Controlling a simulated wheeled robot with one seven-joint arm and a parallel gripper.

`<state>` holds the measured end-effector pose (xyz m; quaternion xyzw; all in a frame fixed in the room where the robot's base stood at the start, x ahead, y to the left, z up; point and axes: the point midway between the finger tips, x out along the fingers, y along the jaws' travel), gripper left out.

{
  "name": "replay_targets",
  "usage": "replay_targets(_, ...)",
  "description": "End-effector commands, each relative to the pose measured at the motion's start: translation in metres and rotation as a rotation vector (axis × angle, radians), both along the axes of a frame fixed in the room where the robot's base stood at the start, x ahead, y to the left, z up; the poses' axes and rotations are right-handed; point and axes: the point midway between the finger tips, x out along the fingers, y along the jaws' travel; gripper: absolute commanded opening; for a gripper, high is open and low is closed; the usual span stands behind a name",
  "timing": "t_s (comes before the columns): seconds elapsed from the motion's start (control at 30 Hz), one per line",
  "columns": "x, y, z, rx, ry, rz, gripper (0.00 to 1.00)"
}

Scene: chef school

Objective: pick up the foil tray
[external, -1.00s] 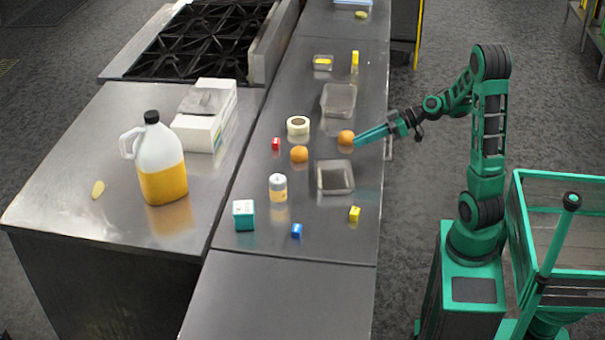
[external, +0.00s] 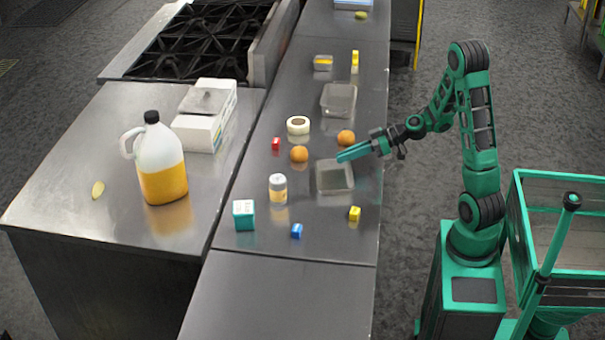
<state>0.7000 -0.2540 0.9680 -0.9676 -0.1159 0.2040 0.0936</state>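Two shallow rectangular grey trays lie on the metal counter. The nearer tray (external: 335,178) is at the counter's right side, and the farther tray (external: 339,100) is behind it. I cannot tell for sure which is of foil. My gripper (external: 342,157) reaches in from the right, with its green fingertips over the far edge of the nearer tray in the picture. I cannot tell whether it touches the tray. The fingers overlap in this view, so their opening does not show. Nothing is visible in the gripper.
Two oranges (external: 346,138) (external: 299,154) lie just beyond the nearer tray. The near counter end is clear.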

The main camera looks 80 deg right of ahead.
Motion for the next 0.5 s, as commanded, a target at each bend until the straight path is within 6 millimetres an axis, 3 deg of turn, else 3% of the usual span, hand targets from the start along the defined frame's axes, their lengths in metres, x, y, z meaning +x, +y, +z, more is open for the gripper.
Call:
replay_targets(0.3, 0.038, 0.013, -0.016, 0.002, 0.0, 0.005, 0.12)
replay_targets(0.5, 0.045, 0.014, -0.019, 0.0, -0.001, 0.002, 0.12)
